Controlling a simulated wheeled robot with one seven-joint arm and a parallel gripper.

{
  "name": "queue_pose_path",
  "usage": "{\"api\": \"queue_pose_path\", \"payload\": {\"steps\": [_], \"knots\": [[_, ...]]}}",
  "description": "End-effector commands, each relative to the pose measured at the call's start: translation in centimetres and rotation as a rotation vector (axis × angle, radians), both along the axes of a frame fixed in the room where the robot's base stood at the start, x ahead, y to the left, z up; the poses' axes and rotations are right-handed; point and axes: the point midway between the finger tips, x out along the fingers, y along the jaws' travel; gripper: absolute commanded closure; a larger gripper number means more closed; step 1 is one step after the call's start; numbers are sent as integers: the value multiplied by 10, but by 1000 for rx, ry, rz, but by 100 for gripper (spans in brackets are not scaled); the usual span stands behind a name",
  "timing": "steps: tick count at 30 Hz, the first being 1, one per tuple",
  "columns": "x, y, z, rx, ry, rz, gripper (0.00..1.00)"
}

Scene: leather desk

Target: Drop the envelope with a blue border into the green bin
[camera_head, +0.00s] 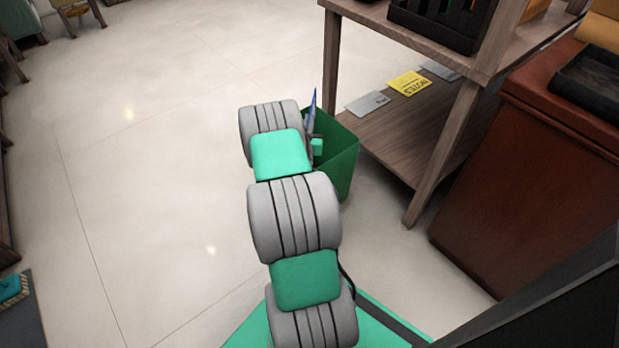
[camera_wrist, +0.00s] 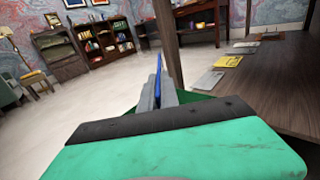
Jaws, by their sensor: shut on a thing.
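The envelope with a blue border (camera_head: 313,104) shows in the head view as a thin, upright blue sliver. In the wrist view the envelope (camera_wrist: 158,78) is seen nearly edge-on between the fingers. My gripper (camera_head: 313,135) is shut on it, at the end of my arm; its fingers (camera_wrist: 159,97) show in the wrist view. The green bin (camera_head: 342,163) stands on the floor beside the wooden desk, partly behind my arm. In the head view the envelope and gripper appear at or over the bin's opening. A strip of the bin (camera_wrist: 201,97) shows behind the gripper.
A wooden desk with a lower shelf (camera_head: 390,145) stands right of the bin; a yellow notes pad (camera_head: 409,83) and grey items lie on the shelf. A brown leather-covered desk (camera_head: 530,170) is at the right. The pale floor (camera_head: 150,170) at the left is clear.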

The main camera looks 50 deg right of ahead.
Motion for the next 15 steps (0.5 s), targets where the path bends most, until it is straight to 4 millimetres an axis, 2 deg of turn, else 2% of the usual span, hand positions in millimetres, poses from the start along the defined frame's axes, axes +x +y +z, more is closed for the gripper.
{"api": "queue_pose_path", "payload": {"steps": [1, 4, 13, 15], "knots": [[0, 0, -15, -1, -1, 0, 100], [0, 0, -24, -2, -1, 0, 100], [1, 0, -23, -1, -1, 0, 100], [1, 0, -23, -1, -1, 0, 90]]}}
